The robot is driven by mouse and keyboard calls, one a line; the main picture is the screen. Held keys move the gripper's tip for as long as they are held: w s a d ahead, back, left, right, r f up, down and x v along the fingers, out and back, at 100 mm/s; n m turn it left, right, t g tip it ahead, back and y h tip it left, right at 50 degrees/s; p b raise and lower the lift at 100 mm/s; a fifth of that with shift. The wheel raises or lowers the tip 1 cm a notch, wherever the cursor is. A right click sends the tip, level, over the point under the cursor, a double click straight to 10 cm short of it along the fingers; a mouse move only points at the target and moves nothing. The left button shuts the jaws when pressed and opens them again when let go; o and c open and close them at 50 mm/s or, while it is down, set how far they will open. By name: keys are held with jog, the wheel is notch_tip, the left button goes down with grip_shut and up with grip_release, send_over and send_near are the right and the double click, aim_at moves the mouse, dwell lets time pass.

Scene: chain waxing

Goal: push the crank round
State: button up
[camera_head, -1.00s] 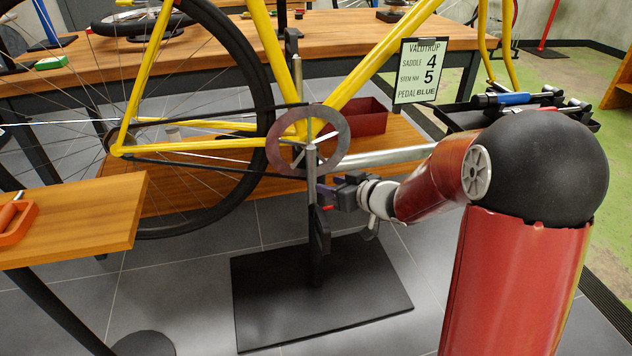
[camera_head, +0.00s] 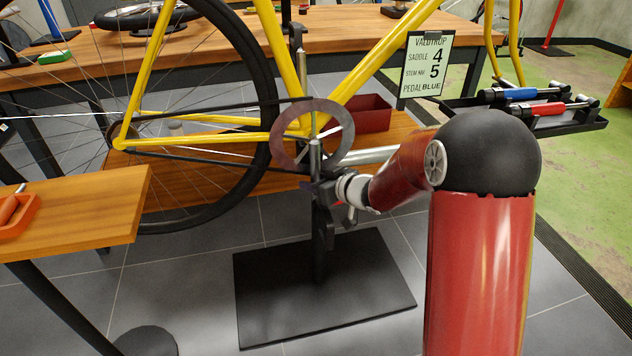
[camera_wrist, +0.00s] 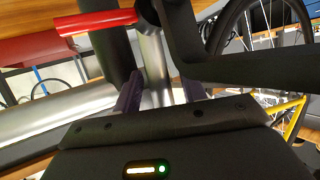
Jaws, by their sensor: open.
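The bicycle's grey chainring (camera_head: 334,148) stands at the bottom of the yellow frame in the head view. My gripper (camera_head: 316,190) is at the lower end of this bar. In the wrist view my open gripper (camera_wrist: 160,92) shows two purple fingers, with a silver bar (camera_wrist: 153,62) beyond and between them. A black bent bar (camera_wrist: 250,68) crosses close by on the right. I cannot tell whether the fingers touch the crank.
A black base plate (camera_head: 325,295) lies on the floor below. A wooden side table (camera_head: 90,215) is at the left. The rear wheel (camera_head: 262,85) is left of the chainring. A workbench (camera_head: 240,50) with a red bin (camera_head: 370,113) and a sign (camera_head: 427,64) stands behind.

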grip_shut()
jog(key=shift+a, duration=0.15)
jog(key=shift+s+a+r+m+t+y+b, duration=0.45)
jog(key=shift+a+r+m+t+y, duration=0.6)
jog(key=shift+a+m, duration=0.8)
jog(key=shift+s+a+r+m+t+y+b, duration=0.45)
jog(key=shift+a+r+m+y, duration=0.9)
jog(key=shift+m, duration=0.85)
jog(key=shift+s+a+r+m+t+y+b, duration=0.3)
jog(key=shift+s+a+r+m+t+y, duration=0.45)
jog(key=shift+a+r+m, duration=1.1)
jog(key=shift+w+d+f+m+t, duration=0.2)
jog(key=shift+f+m+t, duration=0.1)
jog(key=shift+t, duration=0.15)
grip_release()
